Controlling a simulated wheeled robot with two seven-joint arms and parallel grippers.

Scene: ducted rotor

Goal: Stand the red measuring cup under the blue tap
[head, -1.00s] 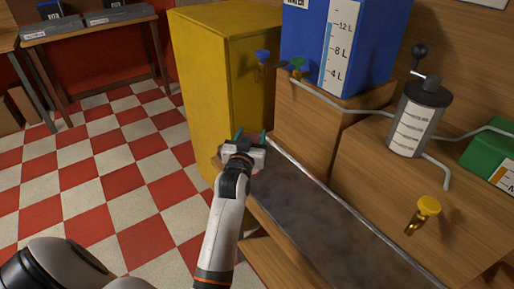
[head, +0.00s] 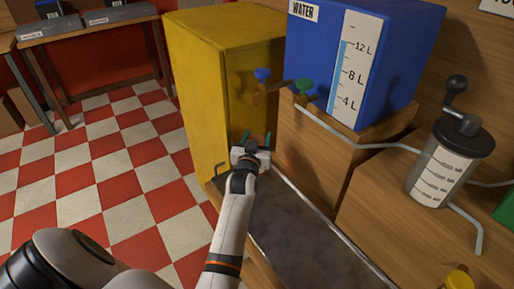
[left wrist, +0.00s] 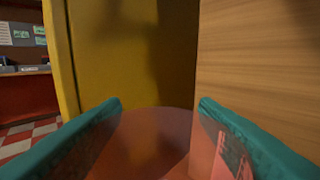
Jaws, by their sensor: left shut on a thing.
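The red measuring cup (left wrist: 150,128) shows in the left wrist view as a reddish, see-through shape between the teal fingers of my left gripper (left wrist: 160,105). A pale printed mark is on its side. In the head view my left gripper (head: 256,138) is shut on the cup, which my gripper hides almost wholly. The blue tap (head: 262,75) sticks out beside the yellow cabinet, above my left gripper in the picture. How far the cup is below the tap, I cannot tell. My right gripper is not in view.
The yellow cabinet (head: 200,100) stands close on the left. A green tap (head: 302,86) is right of the blue one, by the blue water tank (head: 320,60) on a wooden block (head: 310,150). A dark metal-edged counter (head: 300,235) lies clear below.

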